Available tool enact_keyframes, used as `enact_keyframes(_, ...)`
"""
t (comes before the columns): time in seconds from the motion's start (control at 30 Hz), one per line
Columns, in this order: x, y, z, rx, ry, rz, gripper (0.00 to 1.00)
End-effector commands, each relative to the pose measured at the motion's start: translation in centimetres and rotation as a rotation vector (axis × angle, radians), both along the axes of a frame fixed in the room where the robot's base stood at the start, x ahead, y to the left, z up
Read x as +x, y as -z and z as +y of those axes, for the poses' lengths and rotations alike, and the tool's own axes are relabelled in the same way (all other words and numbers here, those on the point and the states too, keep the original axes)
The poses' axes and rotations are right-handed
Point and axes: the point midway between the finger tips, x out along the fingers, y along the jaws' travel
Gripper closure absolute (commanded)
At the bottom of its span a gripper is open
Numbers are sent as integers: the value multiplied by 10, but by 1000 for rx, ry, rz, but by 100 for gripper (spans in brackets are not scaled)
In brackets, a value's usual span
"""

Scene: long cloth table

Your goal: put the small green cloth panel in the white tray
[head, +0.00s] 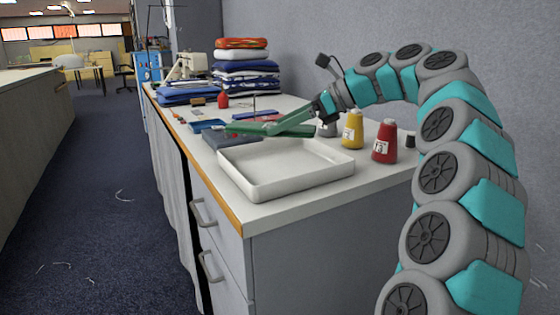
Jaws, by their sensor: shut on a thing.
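The fingertips are small in the head view and partly hidden by the panel.
Yellow (352,131) and red (385,142) thread cones stand right of the tray. A dark grey flat item (226,139) lies behind it to the left. Folded blue cloths (245,80) are stacked farther back. The table's front edge (215,198) is close to the tray.

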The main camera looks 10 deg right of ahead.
Motion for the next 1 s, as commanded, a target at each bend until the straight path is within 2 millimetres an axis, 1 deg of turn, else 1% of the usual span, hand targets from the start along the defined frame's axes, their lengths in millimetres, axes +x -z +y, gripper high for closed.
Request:
enact_keyframes(0.03, -1, 9, 0, 2, 0, 3, 86)
enact_keyframes(0.2, -1, 37, 0, 2, -1, 5, 86)
enact_keyframes(0.3, 0, 48, 0, 2, 1, 1, 86)
enact_keyframes(0.57, 0, 66, 0, 2, 1, 1, 86)
enact_keyframes(0.6, -1, 71, 0, 2, 0, 2, 95)
enact_keyframes(0.63, -1, 76, 0, 2, 1, 2, 96)
enact_keyframes(0.67, -1, 80, 0, 2, 0, 2, 100)
enact_keyframes(0.7, -1, 86, 0, 2, 0, 2, 100)
enact_keyframes(0.8, 0, 95, 0, -2, 1, 4, 100)
enact_keyframes(0.97, 0, 98, 0, -4, -2, 10, 100)
enact_keyframes(1.0, 0, 98, 1, -5, -3, 11, 17)
